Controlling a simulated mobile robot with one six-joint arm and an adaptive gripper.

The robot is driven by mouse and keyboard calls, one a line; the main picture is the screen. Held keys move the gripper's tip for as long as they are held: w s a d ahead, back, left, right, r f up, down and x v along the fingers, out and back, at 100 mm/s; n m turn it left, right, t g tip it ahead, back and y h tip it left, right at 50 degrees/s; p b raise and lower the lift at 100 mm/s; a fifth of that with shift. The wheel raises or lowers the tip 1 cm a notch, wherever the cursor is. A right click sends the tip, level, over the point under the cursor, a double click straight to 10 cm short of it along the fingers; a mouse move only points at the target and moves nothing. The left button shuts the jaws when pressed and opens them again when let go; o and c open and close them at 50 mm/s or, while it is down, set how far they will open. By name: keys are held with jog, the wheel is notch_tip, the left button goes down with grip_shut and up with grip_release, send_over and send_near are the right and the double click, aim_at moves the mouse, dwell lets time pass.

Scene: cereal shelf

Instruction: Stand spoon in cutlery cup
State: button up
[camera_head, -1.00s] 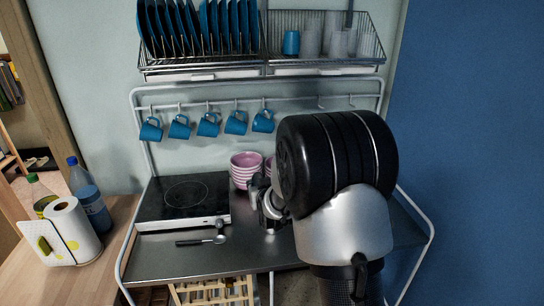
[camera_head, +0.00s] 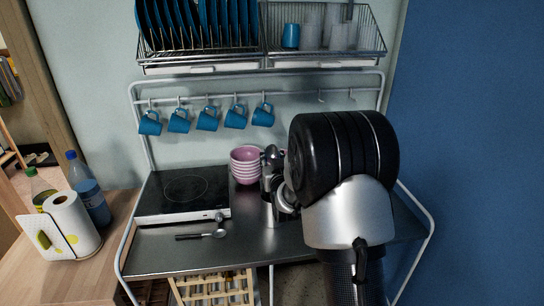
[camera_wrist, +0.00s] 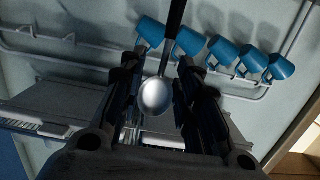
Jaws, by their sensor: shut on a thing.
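A spoon with a black handle and a shiny metal bowl (camera_wrist: 156,95) shows between my fingers in the wrist view. My gripper (camera_wrist: 163,50) is shut on its handle, with the bowl toward the camera. In the head view my gripper (camera_head: 272,165) is above and just behind a metal cup (camera_head: 269,214) on the steel counter; I take this as the cutlery cup. The held spoon is not clear in the head view, and my wrist hides part of the area beside the cup. The cup is not seen in the wrist view.
Another dark-handled spoon (camera_head: 202,236) lies on the counter (camera_head: 180,258) left of the cup. A black hob (camera_head: 185,192) is behind it. Stacked pink bowls (camera_head: 246,165) stand close behind the cup. Blue mugs (camera_head: 207,119) hang from a rail above.

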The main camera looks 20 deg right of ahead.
notch_tip(320, 180, down, 6)
jog(key=b, duration=0.5)
dwell(0.4)
jog(key=o, duration=1.1)
jog(key=shift+o, duration=0.2)
jog(key=shift+s, duration=0.1)
jog(key=v, duration=1.1)
jog(key=shift+s, duration=0.4)
jog(key=shift+a, duration=0.2)
